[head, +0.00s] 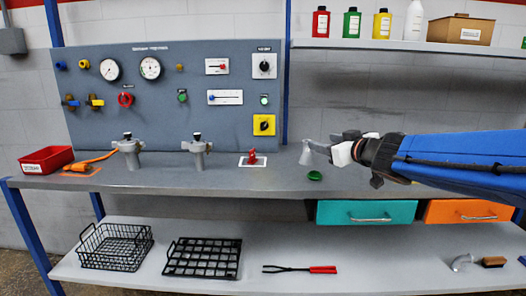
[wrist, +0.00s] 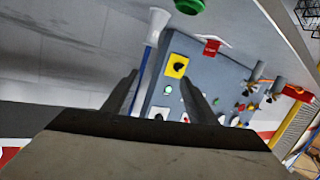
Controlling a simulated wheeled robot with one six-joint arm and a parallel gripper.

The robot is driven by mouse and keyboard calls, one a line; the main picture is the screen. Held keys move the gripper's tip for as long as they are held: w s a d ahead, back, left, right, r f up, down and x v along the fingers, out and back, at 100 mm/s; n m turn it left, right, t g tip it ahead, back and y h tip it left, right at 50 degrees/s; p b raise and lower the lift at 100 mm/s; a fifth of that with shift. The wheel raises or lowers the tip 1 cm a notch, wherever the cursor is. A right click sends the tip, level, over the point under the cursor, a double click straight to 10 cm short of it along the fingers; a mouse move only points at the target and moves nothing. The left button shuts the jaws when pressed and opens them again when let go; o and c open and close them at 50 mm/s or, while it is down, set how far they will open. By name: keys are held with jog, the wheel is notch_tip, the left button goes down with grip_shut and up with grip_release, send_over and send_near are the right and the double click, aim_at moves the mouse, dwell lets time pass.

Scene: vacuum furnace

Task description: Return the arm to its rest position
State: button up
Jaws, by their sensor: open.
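My arm reaches in from the right in the head view, its blue sleeve (head: 465,158) above the bench. My gripper (head: 324,143) is over the right part of the bench, pointing left. In the wrist view my gripper (wrist: 160,82) has its two dark fingers apart, with nothing held between them. A pale cone-shaped piece (head: 307,154) stands by the fingertips in the head view; whether they touch is unclear. It also shows beyond the fingers in the wrist view (wrist: 157,24). A green cap (head: 315,176) lies on the bench below the gripper.
A grey control panel (head: 220,120) stands behind the bench. Two grey valve-like fittings, a red bin (head: 46,159) and a red piece (head: 252,157) are on the bench. A shelf (head: 400,44) with bottles and a box is above my arm; drawers (head: 366,212) are below.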

jog(key=s+d+f+m+g+h, duration=0.25)
jog(key=s+d+f+h, duration=0.2)
jog(key=s+d, duration=0.25)
jog(key=s+d+f+m+g+h, duration=0.1)
jog(key=s+d+f+m+h, duration=0.25)
jog(key=s+d+f, duration=0.35)
jog(key=s+a+f+g+y, duration=0.1)
jog(key=s+a+f+g, duration=0.1)
jog(key=s+f, duration=0.4)
jog(key=s+a+f+g+y, duration=0.1)
jog(key=s+f+g, duration=0.3)
jog(key=s, duration=1.1)
notch_tip(320, 180, down, 2)
jog(key=shift+a+g+y, duration=0.3)
jog(key=shift+a+g, duration=0.05)
